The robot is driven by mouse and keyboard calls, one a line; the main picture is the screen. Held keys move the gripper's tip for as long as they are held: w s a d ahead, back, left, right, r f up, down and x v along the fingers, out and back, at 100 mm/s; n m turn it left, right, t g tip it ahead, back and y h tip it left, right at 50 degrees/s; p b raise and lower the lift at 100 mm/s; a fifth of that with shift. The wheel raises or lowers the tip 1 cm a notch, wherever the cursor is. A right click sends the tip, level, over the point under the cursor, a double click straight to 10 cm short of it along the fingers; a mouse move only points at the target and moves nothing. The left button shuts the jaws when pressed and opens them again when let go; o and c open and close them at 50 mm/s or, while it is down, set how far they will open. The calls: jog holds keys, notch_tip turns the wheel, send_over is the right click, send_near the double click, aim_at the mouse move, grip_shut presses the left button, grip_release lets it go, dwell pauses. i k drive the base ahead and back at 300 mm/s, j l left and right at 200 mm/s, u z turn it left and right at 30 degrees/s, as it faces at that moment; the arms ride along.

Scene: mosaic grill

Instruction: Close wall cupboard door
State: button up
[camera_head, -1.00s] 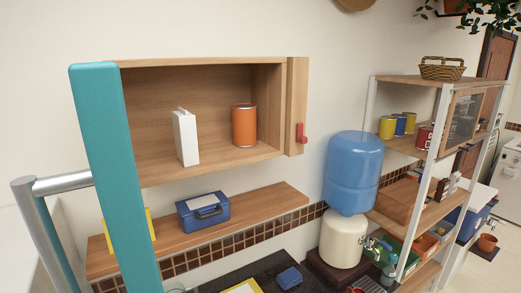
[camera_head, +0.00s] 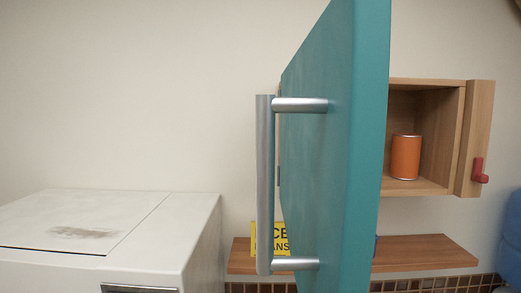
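The teal wall cupboard door (camera_head: 335,160) stands wide open and juts toward me in the middle of the head view. Its long silver bar handle (camera_head: 265,185) is on the left face of the door. The wooden wall cupboard (camera_head: 426,187) shows to the right, partly hidden behind the door. An orange can (camera_head: 406,158) stands inside it. A red catch (camera_head: 479,172) sits on the cupboard's right side post. My gripper is not in view.
A white chest-like appliance (camera_head: 120,225) with a stained lid stands at the lower left. A wooden shelf (camera_head: 430,252) runs below the cupboard, with a yellow sign (camera_head: 268,238) on it. A blue water bottle (camera_head: 514,235) shows at the right edge. The wall above the appliance is bare.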

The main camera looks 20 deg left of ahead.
aim_at(331, 103)
jog(key=i+j+u, duration=0.1)
jog(key=u, duration=1.2)
